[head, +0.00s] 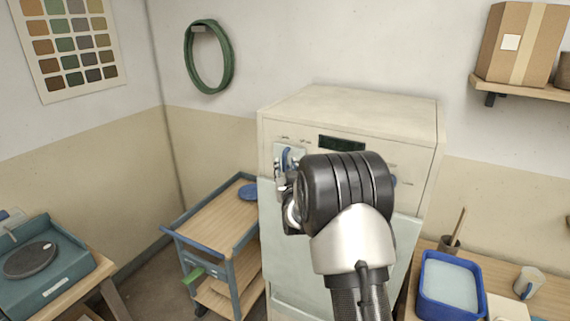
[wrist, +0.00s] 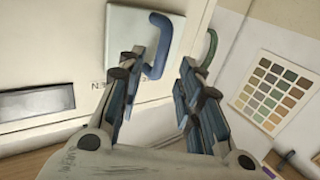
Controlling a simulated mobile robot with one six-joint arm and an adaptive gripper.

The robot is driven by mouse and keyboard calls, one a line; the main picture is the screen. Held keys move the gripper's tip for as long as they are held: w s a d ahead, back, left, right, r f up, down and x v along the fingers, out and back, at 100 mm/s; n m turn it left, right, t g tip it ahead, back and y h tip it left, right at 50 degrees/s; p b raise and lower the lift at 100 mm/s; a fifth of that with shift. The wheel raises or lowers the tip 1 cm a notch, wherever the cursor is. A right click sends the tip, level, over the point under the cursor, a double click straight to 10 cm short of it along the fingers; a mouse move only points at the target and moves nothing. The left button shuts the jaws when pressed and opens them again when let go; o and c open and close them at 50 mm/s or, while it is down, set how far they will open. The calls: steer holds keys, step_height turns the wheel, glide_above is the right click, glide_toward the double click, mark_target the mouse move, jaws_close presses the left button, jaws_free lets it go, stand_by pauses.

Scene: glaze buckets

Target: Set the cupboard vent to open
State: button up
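The pale cupboard (head: 350,105) stands in the middle of the head view, with a dark display on its front. A blue vent handle (head: 287,157) sits on a light plate at the front's upper left. In the wrist view the blue handle (wrist: 160,45) is a bent lever on the pale plate (wrist: 128,35), with part of a label, "EN", beside it. My gripper (wrist: 160,70) is open, its fingers spread with the handle's lower end at the gap, close to the left finger. I cannot tell if they touch. In the head view my wrist hides most of the gripper (head: 287,185).
A blue-framed trolley (head: 215,222) with a blue lid stands left of the cupboard. A table with a blue tub (head: 452,285) and a mug is at the right. A teal wheel machine (head: 40,265) is at the left. A green hose hangs on the wall.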

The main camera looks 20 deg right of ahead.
mark_target(284, 160)
steer(key=shift+x, duration=1.75)
steer(key=shift+c, duration=0.4)
jaws_close()
